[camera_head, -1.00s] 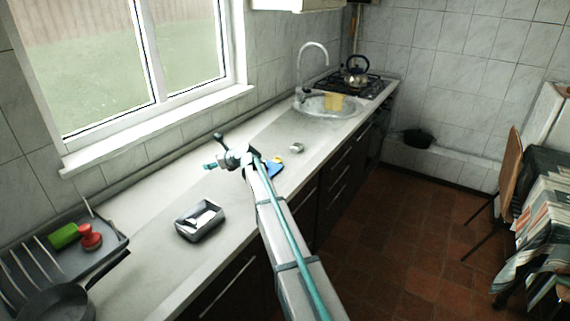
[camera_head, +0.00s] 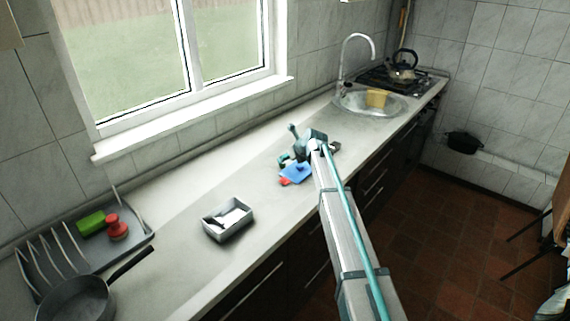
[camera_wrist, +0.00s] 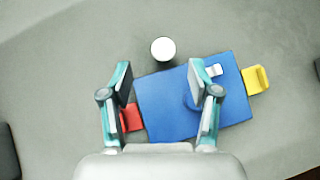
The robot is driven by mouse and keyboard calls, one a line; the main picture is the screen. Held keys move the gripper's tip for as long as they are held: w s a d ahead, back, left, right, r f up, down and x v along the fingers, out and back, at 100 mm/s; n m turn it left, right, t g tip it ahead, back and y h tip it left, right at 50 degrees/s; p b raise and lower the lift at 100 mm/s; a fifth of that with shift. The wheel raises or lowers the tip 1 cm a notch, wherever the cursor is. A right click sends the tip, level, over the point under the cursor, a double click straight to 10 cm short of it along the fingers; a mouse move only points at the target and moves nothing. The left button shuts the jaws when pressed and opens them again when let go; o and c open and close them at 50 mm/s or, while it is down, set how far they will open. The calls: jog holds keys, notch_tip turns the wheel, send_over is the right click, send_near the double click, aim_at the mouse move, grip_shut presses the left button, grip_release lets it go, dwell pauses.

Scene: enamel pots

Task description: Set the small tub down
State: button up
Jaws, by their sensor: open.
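A small round white thing, likely the small tub (camera_wrist: 163,48), stands on the worktop just beyond my fingertips in the wrist view. I cannot make it out in the head view, where my gripper is in the way. My gripper (camera_wrist: 160,92) is open and empty, pointing down, its fingers apart over the left part of a flat blue piece (camera_wrist: 180,110). The blue piece also shows below my gripper in the head view (camera_head: 296,174).
A red piece (camera_wrist: 131,118) and a yellow piece (camera_wrist: 256,79) lie at the blue piece's edges. A grey tray (camera_head: 228,232), a dish rack (camera_head: 85,262) and a pan (camera_head: 75,298) stand to the left. The sink (camera_head: 352,106) is beyond. Worktop between tray and blue piece is clear.

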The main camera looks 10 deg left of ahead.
aim_at(282, 164)
jog(key=p+x, duration=0.1)
jog(key=x, duration=0.2)
jog(key=p+x, duration=0.1)
jog(key=x, duration=0.3)
jog(key=shift+w+d+f, duration=0.15)
jog(key=shift+w+d, duration=0.05)
grip_shut()
dwell(0.4)
